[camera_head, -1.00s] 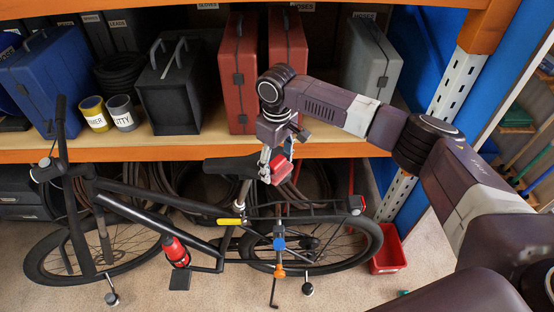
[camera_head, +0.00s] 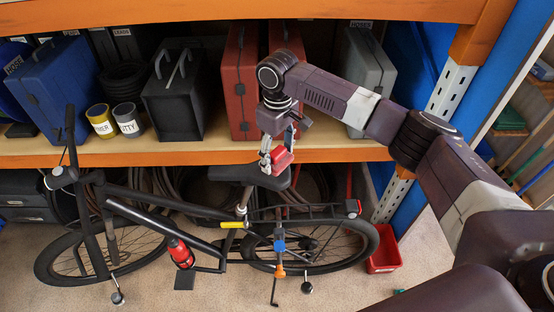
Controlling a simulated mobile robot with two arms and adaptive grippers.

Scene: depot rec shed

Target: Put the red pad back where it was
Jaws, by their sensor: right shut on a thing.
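The red pad (camera_head: 282,157) is a small red block. My right gripper (camera_head: 275,156) is shut on it, pointing down, and holds it in front of the shelf's orange front edge, just above the rear part of the bicycle's black saddle (camera_head: 246,174). I cannot tell whether the pad touches the saddle. The fingers partly cover the pad. The bicycle (camera_head: 160,222) stands in front of the shelf. My left gripper is not in view.
The shelf (camera_head: 190,155) holds a blue case (camera_head: 55,90), labelled tins (camera_head: 102,121), a black box (camera_head: 173,103), red cases (camera_head: 240,85) and a grey case (camera_head: 369,75). A red bin (camera_head: 383,252) stands on the floor right of the rear wheel.

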